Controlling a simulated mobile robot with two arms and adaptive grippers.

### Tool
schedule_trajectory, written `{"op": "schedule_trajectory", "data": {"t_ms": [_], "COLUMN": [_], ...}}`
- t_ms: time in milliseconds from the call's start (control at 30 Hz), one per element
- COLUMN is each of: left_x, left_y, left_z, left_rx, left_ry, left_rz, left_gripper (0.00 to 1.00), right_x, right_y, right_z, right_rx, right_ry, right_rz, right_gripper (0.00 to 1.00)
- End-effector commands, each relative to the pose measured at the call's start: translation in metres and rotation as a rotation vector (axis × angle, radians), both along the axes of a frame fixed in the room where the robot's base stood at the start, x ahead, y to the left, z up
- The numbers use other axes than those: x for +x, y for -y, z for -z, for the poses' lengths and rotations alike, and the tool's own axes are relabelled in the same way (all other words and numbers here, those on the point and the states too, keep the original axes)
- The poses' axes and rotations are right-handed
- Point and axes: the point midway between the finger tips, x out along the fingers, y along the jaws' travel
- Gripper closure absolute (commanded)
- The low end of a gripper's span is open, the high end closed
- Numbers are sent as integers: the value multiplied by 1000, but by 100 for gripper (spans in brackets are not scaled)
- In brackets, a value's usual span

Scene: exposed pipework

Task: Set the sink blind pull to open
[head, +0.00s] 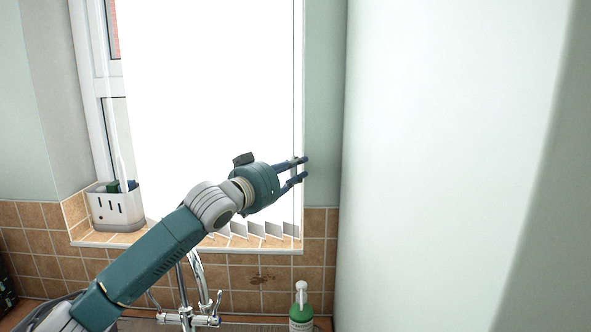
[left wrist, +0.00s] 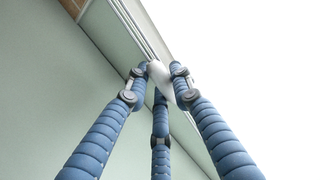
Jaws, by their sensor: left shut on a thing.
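The sink blind (head: 205,100) is a bright white sheet of vertical slats across most of the window. Its zigzag lower ends (head: 262,229) hang just above the sill. My left gripper (head: 304,168) is at the right edge of the window, beside the thin cords there. In the left wrist view its blue fingers (left wrist: 164,68) are closed around a small white blind pull (left wrist: 160,80), which hangs by the window edge. The pull is hidden by the fingers in the head view. My right gripper is not in view.
A chrome tap (head: 188,300) stands below my left arm. A green bottle with a white pump (head: 301,312) is below the gripper. A white caddy (head: 115,208) stands on the left sill. A large pale surface (head: 450,160) fills the right side.

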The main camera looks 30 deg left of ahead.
Motion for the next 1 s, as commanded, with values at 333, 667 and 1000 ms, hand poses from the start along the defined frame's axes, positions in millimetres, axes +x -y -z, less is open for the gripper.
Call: {"op": "schedule_trajectory", "data": {"t_ms": [333, 667, 1000], "left_x": [0, 0, 0], "left_y": [0, 0, 0], "left_z": [62, 66, 65], "left_rx": [-2, 0, 0], "left_ry": [-3, -2, -1], "left_rz": [1, -1, -1], "left_gripper": [100, 100, 59], "right_x": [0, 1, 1], "right_y": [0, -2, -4], "right_z": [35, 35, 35], "right_rx": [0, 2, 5], "right_ry": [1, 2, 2], "right_rz": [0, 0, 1], "right_gripper": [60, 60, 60]}}
